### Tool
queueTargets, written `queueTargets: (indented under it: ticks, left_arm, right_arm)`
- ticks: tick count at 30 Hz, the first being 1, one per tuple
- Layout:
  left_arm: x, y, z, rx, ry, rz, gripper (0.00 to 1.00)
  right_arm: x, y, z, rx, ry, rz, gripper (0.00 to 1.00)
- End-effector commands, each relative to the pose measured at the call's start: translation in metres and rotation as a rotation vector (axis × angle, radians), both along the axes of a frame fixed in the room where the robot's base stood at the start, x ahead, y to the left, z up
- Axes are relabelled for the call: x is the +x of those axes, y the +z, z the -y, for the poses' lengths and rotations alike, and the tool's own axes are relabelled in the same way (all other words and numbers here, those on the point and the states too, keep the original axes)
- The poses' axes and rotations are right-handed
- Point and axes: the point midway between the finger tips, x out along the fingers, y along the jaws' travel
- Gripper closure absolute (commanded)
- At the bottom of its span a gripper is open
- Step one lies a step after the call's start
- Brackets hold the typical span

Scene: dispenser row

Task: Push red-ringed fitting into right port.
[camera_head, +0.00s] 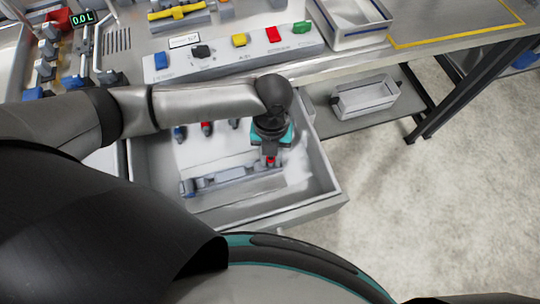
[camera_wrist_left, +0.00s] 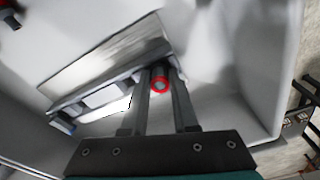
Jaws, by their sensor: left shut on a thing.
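My left gripper (camera_head: 270,158) reaches down into an open grey drawer (camera_head: 318,203). Its fingers are shut on the red-ringed fitting (camera_head: 271,161). In the wrist view, the fitting's red ring (camera_wrist_left: 160,84) shows between the two fingertips (camera_wrist_left: 160,76), facing the camera. The fitting is at the right end of a long grey rail (camera_head: 222,180) in the drawer; the rail also shows in the wrist view (camera_wrist_left: 98,96). I cannot tell whether the fitting is in a port or just above it; the fingers hide that spot. My right gripper is not in view.
Blue (camera_head: 180,133) and red (camera_head: 207,127) fittings stand near the drawer's back. Behind is a panel with blue, black, yellow, red (camera_head: 272,34) and green knobs. A white bin (camera_head: 366,96) sits on the lower shelf at right. The drawer's right side has free room.

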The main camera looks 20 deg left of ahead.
Motion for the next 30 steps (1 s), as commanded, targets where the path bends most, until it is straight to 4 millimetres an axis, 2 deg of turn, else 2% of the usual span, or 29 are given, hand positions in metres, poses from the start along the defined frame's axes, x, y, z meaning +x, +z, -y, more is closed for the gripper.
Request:
queueTargets:
  ticks: [1,23,24,30]
  left_arm:
    - [-0.0079,-0.0136,-0.0005,0.003,-0.002,-0.013,1.0]
    - [-0.0079,-0.02,0.0014,0.001,-0.004,-0.011,1.0]
    - [-0.008,-0.0201,0.0015,0.0,-0.004,-0.011,0.7]
    - [-0.0077,-0.0188,0.0018,0.0,-0.005,-0.011,0.47]
  right_arm:
    - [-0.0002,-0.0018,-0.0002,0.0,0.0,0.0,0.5]
    - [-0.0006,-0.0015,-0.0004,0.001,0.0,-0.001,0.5]
    - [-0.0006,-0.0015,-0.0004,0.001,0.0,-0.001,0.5]
    - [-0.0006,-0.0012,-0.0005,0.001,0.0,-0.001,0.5]
